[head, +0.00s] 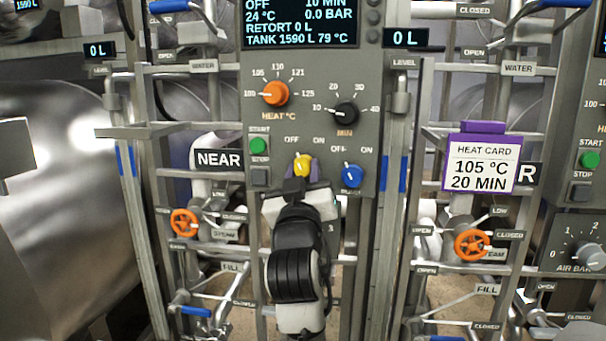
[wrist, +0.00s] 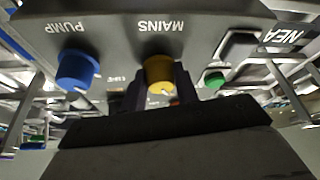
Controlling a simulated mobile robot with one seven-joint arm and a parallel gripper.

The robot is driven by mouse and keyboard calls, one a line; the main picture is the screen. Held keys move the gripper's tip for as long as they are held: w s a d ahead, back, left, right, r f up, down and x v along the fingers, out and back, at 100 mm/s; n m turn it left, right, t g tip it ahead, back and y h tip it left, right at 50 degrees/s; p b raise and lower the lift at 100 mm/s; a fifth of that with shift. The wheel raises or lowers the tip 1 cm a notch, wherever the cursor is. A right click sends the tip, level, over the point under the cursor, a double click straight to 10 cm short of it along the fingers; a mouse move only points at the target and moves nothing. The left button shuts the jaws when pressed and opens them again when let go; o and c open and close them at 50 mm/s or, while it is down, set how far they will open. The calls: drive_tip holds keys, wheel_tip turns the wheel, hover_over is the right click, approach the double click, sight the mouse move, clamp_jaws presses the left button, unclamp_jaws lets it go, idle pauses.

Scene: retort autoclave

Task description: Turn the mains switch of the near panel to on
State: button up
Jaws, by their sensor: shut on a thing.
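The near panel (head: 220,100) stands in front of me, with the NEAR label (head: 219,159) at its left. Its mains switch is the yellow knob (head: 303,164), low on the panel under the OFF and ON marks. In the head view its white mark seems to lean up and left, towards OFF. The knob also shows in the wrist view (wrist: 159,72), upside down under the word MAINS. My gripper (head: 304,175) reaches up from below and is shut on this knob. My fingers and wrist hide the knob's lower part and its label in the head view.
The blue pump knob (head: 351,175) is close at the right of my gripper. The green start button (head: 258,145) and the stop button (head: 260,176) are close at the left. Pipes and orange valve wheels (head: 185,222) flank the panel. A purple-framed heat card (head: 481,164) hangs right.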

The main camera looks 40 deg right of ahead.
drive_tip(key=shift+m+g+h, duration=0.3)
drive_tip(key=shift+m, duration=0.3)
drive_tip(key=m, duration=0.1)
drive_tip(key=m+g+h, duration=0.1)
drive_tip(key=m, duration=0.1)
drive_tip(key=shift+w+a+f+b, duration=0.1)
drive_tip(key=shift+w+a+b, duration=0.1)
drive_tip(key=shift+b, duration=0.2)
drive_tip(key=m+g, duration=0.1)
drive_tip(key=m, duration=0.1)
drive_tip(key=m+g+h+b, duration=0.1)
drive_tip(key=m, duration=0.2)
drive_tip(key=shift+h, duration=0.3)
drive_tip(key=m+g, duration=0.2)
drive_tip(key=m, duration=0.2)
drive_tip(key=m+g+h+b, duration=0.1)
drive_tip(key=m+g, duration=0.1)
drive_tip(key=m, duration=0.1)
drive_tip(key=shift+w+r+m, duration=0.1)
drive_tip(key=shift+r+m, duration=0.1)
drive_tip(key=shift+m, duration=0.2)
drive_tip(key=o, duration=1)
